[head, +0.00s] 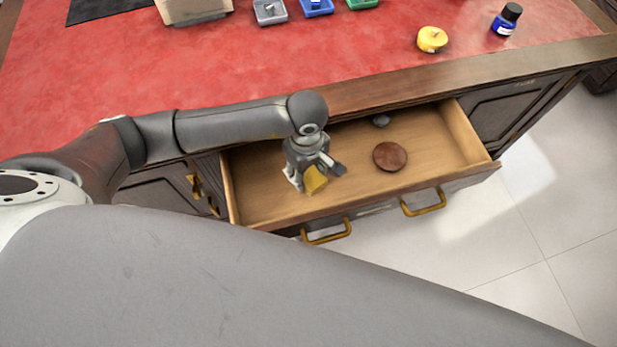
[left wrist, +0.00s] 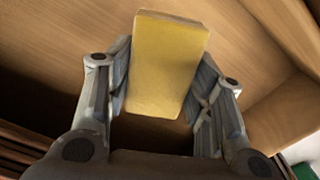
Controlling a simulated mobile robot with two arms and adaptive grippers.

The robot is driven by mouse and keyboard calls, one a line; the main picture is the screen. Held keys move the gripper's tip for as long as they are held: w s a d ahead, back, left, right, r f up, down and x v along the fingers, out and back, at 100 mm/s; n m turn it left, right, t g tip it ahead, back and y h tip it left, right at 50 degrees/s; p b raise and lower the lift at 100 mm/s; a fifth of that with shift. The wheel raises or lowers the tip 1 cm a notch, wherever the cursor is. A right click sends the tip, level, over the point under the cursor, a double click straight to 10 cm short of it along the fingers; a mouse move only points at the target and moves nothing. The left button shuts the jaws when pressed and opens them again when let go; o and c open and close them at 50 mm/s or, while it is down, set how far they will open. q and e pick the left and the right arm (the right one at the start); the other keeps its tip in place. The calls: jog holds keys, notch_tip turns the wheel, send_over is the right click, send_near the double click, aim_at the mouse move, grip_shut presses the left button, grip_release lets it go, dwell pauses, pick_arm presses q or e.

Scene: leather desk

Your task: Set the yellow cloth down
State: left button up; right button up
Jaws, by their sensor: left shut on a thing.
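The yellow cloth (head: 315,180) looks like a small folded yellow block. My left gripper (head: 318,172) is shut on it, inside the outline of the open drawer (head: 270,205) in the head view. In the left wrist view the cloth (left wrist: 165,65) sits between the two fingers of my left gripper (left wrist: 162,90), with the wooden drawer floor beyond it. I cannot tell whether the cloth touches the drawer floor. My right gripper is not in view.
A round brown disc (head: 390,156) and a small grey object (head: 381,120) lie in the drawer, right of my gripper. The red desk top (head: 200,70) holds a yellow round item (head: 432,39), an ink bottle (head: 507,20) and several small trays at the back.

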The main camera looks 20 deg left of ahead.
aim_at(309, 176)
pick_arm(q)
jog(key=f+b, duration=0.1)
jog(key=f, duration=0.1)
jog(key=f+b, duration=0.1)
jog(key=f, duration=0.1)
jog(key=shift+w+f, duration=0.1)
jog(key=shift+w, duration=0.3)
jog(key=shift+f+b, duration=0.15)
jog(key=shift+b, duration=0.25)
jog(key=o, duration=1)
